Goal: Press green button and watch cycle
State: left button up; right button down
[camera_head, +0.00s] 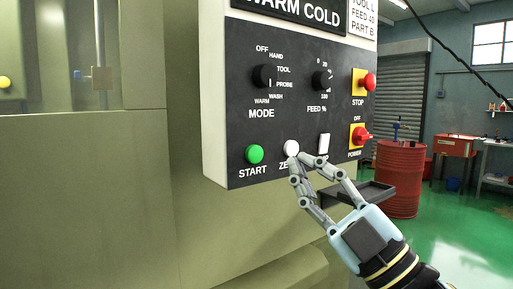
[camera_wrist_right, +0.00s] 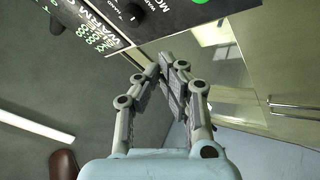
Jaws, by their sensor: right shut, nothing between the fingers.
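The green START button (camera_head: 254,154) sits at the lower left of the black control panel (camera_head: 240,110) in the head view. It is unobstructed and looks unlit. My right gripper (camera_head: 297,162) is just right of it, in front of the panel's lower edge, with its fingers closed together and empty. Its fingertips overlap the white ZERO button (camera_head: 291,147) from below; I cannot tell whether they touch it. My left gripper is not in view.
The panel also bears a MODE knob (camera_head: 264,76), a FEED knob (camera_head: 322,81), a red STOP button (camera_head: 369,82) and a red POWER switch (camera_head: 361,134). A dark tray (camera_head: 376,192) juts out behind my right gripper. A red drum (camera_head: 400,180) stands further back.

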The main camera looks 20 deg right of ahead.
aim_at(255, 154)
jog(key=shift+w+a, duration=0.5)
jog(key=shift+w, duration=0.9)
jog(key=shift+w+a, duration=0.5)
jog(key=shift+w, duration=0.9)
jog(key=shift+w+a, duration=0.5)
jog(key=shift+w, duration=0.9)
jog(key=shift+w, duration=0.1)
jog(key=shift+w+a, duration=0.15)
jog(key=shift+w, duration=0.15)
jog(key=shift+w+a, duration=0.2)
jog(key=shift+w, duration=0.35)
jog(key=shift+s, duration=0.1)
jog(key=shift+s+d+f+p, duration=0.1)
jog(key=shift+s+d+p, duration=0.1)
jog(key=shift+s, duration=0.25)
jog(key=shift+s+d+p, duration=0.15)
jog(key=shift+s+p, duration=0.05)
jog(key=shift+s, duration=0.2)
